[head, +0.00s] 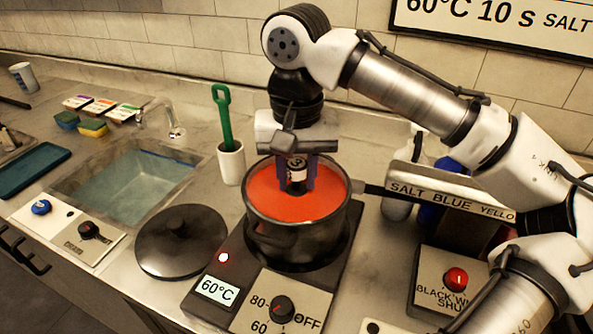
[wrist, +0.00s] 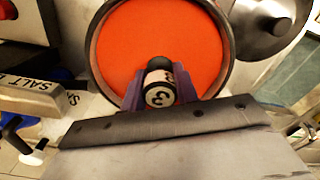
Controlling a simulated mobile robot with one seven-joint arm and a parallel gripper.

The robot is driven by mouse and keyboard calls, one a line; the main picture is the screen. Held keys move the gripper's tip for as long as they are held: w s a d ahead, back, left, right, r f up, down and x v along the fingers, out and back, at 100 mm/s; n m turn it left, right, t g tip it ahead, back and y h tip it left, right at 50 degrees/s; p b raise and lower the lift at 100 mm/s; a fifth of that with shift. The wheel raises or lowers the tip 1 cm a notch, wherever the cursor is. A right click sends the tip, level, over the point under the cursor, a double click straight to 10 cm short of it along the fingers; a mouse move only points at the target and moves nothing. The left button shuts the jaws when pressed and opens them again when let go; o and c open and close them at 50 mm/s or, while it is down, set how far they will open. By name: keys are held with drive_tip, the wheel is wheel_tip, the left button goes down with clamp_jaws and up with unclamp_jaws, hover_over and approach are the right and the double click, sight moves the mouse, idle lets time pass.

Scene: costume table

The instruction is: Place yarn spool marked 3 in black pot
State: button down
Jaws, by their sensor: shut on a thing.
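The yarn spool marked 3 (wrist: 160,95) is black and white and sits between the purple fingers of my gripper (wrist: 160,98). In the head view the spool (head: 297,170) is held upright, with my gripper (head: 297,180) pointing down over the black pot (head: 283,240). The pot holds orange-red liquid, and its rim (wrist: 92,60) surrounds the fingers in the wrist view. The spool's lower end is over or at the liquid; I cannot tell whether it touches.
The pot stands on a heater with a 60°C display (head: 217,290). Its black lid (head: 181,240) lies left of it. A white cup with a green tool (head: 230,160) stands behind left. A sink (head: 130,185) is further left. A SALT BLUE YELLOW labelled rack (head: 440,190) is at right.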

drive_tip(key=shift+f, duration=0.4)
drive_tip(key=c, duration=0.6)
unclamp_jaws()
drive_tip(key=shift+r, duration=0.1)
wheel_tip(320, 180, up, 7)
drive_tip(key=p, duration=0.7)
idle(0.6)
